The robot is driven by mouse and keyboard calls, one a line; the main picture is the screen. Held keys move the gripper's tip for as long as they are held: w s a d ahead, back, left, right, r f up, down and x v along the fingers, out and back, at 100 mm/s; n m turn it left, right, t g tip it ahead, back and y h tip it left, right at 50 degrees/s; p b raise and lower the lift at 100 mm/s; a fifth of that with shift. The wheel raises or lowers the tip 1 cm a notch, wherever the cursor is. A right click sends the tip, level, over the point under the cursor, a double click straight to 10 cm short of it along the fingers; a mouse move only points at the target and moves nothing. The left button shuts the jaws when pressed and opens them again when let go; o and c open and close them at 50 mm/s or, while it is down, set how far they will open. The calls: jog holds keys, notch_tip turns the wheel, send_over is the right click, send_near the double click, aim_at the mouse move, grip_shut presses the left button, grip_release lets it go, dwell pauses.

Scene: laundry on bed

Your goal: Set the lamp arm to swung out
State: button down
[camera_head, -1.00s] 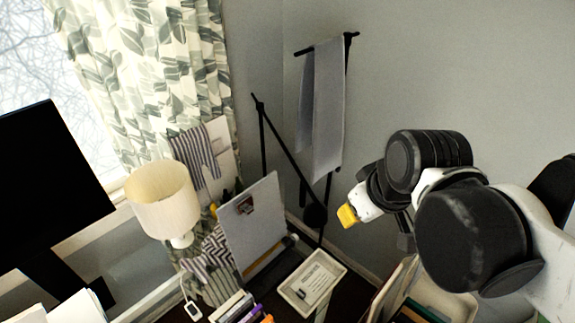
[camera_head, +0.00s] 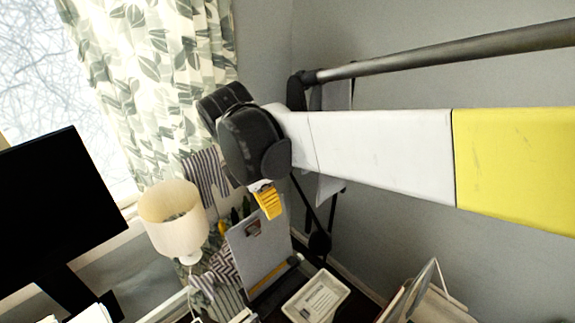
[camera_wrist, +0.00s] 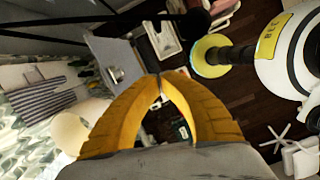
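The black lamp arm (camera_head: 307,205) is a thin rod slanting down to a round dark head (camera_head: 320,243) by the wall, partly hidden behind my arm. In the wrist view the black lamp arm (camera_wrist: 90,19) runs across the top and ends in the dark head (camera_wrist: 194,23). My gripper (camera_head: 271,213) is in front of and left of the rod, apart from it in the picture. In the wrist view the yellow fingertips of my gripper (camera_wrist: 161,76) meet with nothing between them, below the rod.
A table lamp with a cream shade (camera_head: 174,217) stands left by the monitor (camera_head: 55,200). A grey clipboard (camera_head: 258,248) stands below my gripper. A white tray (camera_head: 316,297) lies to its right.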

jog(key=w+d+f+p, duration=0.1)
jog(key=w+d+f, duration=0.2)
jog(key=f, duration=0.6)
jog(key=shift+d+f+p, duration=0.3)
jog(key=shift+d+p, duration=0.05)
jog(key=shift+d, duration=1)
jog(key=w+d+n+b, duration=0.1)
jog(key=w+d+b, duration=0.1)
jog(key=d, duration=0.5)
jog(key=shift+w, duration=0.1)
